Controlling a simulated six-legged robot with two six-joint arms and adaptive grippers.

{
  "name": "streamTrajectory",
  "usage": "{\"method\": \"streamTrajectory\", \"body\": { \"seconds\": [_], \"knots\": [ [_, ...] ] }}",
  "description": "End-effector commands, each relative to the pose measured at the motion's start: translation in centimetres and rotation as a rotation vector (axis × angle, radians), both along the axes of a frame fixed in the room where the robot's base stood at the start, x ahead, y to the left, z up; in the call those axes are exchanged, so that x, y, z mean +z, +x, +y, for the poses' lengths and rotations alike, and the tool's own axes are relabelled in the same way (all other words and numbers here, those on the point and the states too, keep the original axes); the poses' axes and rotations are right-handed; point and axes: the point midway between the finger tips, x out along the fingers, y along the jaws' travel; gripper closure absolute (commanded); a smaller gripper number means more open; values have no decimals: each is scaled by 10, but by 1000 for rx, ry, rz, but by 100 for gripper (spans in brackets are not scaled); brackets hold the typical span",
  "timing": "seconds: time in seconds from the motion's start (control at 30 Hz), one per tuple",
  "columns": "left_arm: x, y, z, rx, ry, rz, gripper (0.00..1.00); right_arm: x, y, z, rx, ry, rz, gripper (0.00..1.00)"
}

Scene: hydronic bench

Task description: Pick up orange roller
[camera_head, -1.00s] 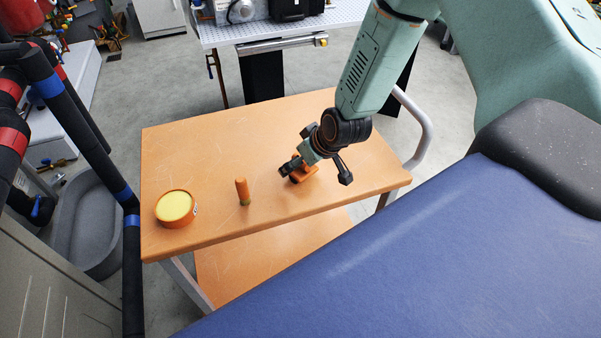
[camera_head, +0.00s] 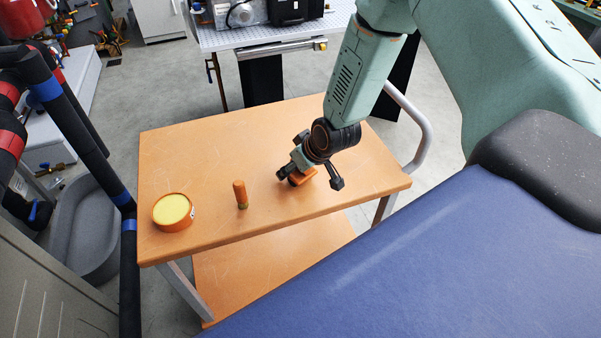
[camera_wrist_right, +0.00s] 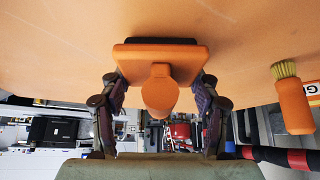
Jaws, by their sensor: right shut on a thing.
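The orange roller (camera_head: 304,177) is at the right half of the wooden table, partly hidden by my right gripper (camera_head: 287,174). In the right wrist view the orange roller (camera_wrist_right: 160,62) has a wide orange body with a dark strip along its far side and a rounded handle toward the camera. My right gripper's fingers (camera_wrist_right: 160,88) stand on both sides of it, shut on it. I cannot tell whether it touches the table or is slightly above it. My left gripper is not in view.
A round orange tin with a yellow top (camera_head: 173,211) sits at the table's (camera_head: 215,145) left end. A blue padded surface (camera_head: 430,260) lies in front.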

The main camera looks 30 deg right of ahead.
Motion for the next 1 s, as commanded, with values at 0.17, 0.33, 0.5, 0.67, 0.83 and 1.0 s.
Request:
{"method": "streamTrajectory", "body": {
  "seconds": [0.17,0.33,0.5,0.67,0.83,1.0],
  "knots": [
    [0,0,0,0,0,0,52,-1,-1,0,-1,0,3,70],
    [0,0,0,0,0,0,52,-1,-1,0,-1,0,2,79],
    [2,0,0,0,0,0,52,5,0,0,-1,0,1,80],
    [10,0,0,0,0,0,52,33,0,0,-3,3,-3,80],
    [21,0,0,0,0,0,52,68,1,0,-3,2,-2,80],
    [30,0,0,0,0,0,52,92,0,0,-3,2,0,80]
  ]
}}
